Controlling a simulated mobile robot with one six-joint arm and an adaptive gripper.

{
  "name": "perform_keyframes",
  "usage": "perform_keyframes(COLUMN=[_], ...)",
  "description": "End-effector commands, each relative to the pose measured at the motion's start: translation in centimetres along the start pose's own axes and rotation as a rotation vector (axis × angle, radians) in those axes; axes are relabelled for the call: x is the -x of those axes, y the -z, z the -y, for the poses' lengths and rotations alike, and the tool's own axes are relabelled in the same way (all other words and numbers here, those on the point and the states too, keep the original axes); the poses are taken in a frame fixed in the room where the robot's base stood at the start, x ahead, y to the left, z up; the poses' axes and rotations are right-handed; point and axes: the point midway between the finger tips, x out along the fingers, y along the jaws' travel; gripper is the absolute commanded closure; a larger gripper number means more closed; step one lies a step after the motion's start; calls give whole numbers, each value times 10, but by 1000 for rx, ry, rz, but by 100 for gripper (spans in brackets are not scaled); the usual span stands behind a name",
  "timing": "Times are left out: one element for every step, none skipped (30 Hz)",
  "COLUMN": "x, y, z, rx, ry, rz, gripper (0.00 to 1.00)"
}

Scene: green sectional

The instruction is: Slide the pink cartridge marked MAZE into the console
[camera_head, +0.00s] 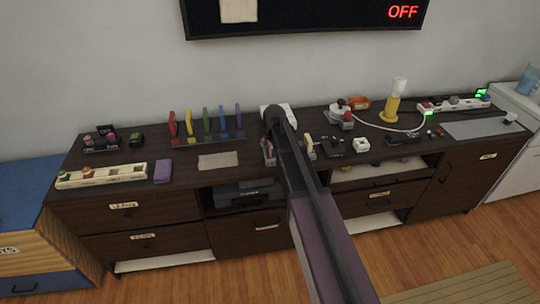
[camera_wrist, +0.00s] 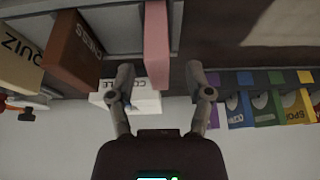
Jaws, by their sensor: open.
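In the wrist view, a plain pink block (camera_wrist: 156,40), likely the pink cartridge, hangs down from the top edge. Its lower end shows between the two fingers of my gripper (camera_wrist: 158,74), with a gap on each side. My gripper is open and holds nothing. No MAZE marking is legible. A white box (camera_wrist: 145,102) with a partly hidden label, perhaps the console, shows behind the left finger. In the head view, a white box (camera_head: 287,110) stands behind my arm at the cabinet's back. My arm hides the gripper there.
In the wrist view, a brown cartridge (camera_wrist: 78,48) and a cream one marked QUIZ (camera_wrist: 20,62) stand left of the pink block. Several coloured cartridges (camera_wrist: 262,105) are at right. In the head view, a cream strip (camera_head: 101,176) lies on the dark cabinet (camera_head: 190,180).

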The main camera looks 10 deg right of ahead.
Motion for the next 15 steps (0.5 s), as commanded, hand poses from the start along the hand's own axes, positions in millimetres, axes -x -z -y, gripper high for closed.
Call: perform_keyframes(x=[-6,-7,-8,-9,-10,-10,-10,-10,-10,-9,-9,-9,-9,-9,-9], y=[0,0,0,0,0,0,0,0,0,0,0,0,0,0,0], z=[0,0,0,0,0,0,0,0,0,-1,-1,-1,-1,-1,-1], rx=[0,0,0,0,0,0,0,0,0,-1,-1,-1,-1,-1,-1], ry=[0,0,0,0,0,0,0,0,0,0,0,0,0,0,0], rz=[0,0,0,0,0,0,0,0,0,0,0,0,0,0,0], gripper=[34,34,34,34,34,34,34,34,34,34,34,34,34,34,34])
